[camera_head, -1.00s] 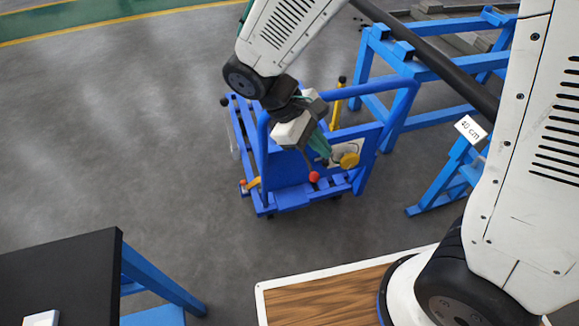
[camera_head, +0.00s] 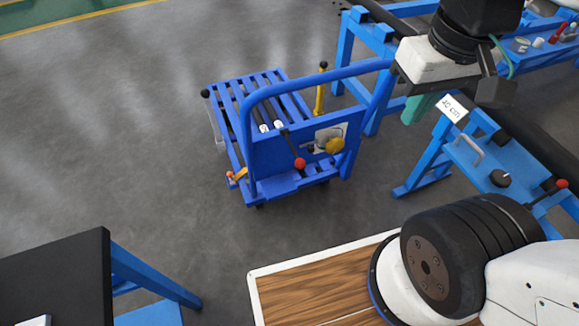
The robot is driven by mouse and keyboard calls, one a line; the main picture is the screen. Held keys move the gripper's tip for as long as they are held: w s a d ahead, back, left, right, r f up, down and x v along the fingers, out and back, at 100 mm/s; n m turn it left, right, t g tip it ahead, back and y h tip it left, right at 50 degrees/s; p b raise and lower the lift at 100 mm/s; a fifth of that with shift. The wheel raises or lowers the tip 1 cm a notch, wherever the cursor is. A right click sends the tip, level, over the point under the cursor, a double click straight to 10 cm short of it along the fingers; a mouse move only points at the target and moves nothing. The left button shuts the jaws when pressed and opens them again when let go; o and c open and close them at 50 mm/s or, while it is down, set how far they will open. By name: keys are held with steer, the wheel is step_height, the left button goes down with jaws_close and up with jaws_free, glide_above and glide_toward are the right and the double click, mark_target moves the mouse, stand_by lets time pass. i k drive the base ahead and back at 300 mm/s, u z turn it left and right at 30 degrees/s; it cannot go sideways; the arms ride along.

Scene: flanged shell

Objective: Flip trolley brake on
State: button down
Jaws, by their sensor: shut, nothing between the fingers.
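The blue trolley (camera_head: 270,157) stands on the grey floor in the middle of the head view, with a tall hoop push handle and a slatted top. A dark lever with a red ball knob (camera_head: 300,163) is on its near end panel. A small orange lever with a red tip (camera_head: 238,176) is low at its near left corner. A yellow post with a black knob (camera_head: 320,95) rises at its far right. Which of these is the brake cannot be told. My gripper (camera_head: 420,108) is to the right of the trolley, apart from it, with its green fingers pointing down, shut and empty.
A black-topped table (camera_head: 60,265) is at the lower left. A wood-topped platform (camera_head: 310,295) is in front. The floor left of the trolley is clear.

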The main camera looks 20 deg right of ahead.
mark_target(299, 163)
steer(key=u, duration=0.25)
steer(key=k, duration=0.9)
steer(key=z, duration=0.05)
